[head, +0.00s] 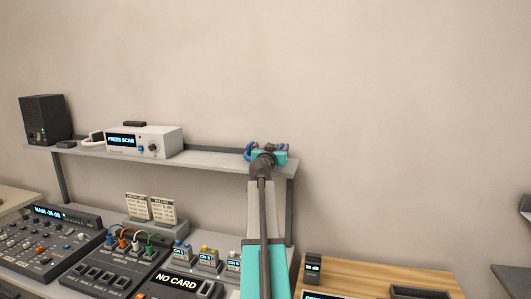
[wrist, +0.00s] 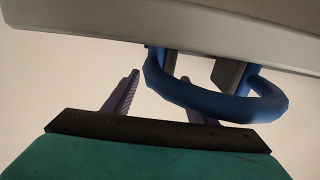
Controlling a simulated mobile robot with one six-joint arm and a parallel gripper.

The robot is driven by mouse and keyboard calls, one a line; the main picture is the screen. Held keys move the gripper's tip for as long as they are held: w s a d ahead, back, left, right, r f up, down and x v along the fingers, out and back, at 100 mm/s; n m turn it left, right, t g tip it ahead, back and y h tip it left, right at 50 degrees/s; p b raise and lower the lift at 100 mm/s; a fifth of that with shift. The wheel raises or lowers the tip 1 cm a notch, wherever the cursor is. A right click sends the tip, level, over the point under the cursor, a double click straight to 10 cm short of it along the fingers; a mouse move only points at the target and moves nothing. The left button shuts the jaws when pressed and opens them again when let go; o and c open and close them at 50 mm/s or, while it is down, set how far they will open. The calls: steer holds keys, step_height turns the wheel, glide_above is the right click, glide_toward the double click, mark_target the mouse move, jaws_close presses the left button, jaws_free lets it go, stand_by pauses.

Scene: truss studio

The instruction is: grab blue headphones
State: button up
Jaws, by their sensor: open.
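The blue headphones (wrist: 205,98) show large in the wrist view as a curved blue band at the pale grey shelf's edge. In the head view a bit of blue (head: 248,150) shows at the right end of the shelf, mostly hidden behind my arm. My gripper (wrist: 160,88) is open. Its left finger stands just left of the band, apart from it in the picture. Its right finger is mostly hidden behind the band. Whether either finger touches the band, I cannot tell. In the head view my gripper (head: 266,154) is at the shelf's right end.
The wall shelf (head: 215,162) also carries a black speaker (head: 45,119) and a white scanner box (head: 143,141). Below are a mixer (head: 48,235), a patch box with cables (head: 115,265) and small channel boxes (head: 207,258). A wooden desk (head: 360,272) stands lower right. The wall above is bare.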

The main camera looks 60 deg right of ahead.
stand_by(0.4)
jaws_close()
steer(key=shift+r, duration=0.1)
steer(key=shift+r+b, duration=1.25)
steer(key=shift+r, duration=3.75)
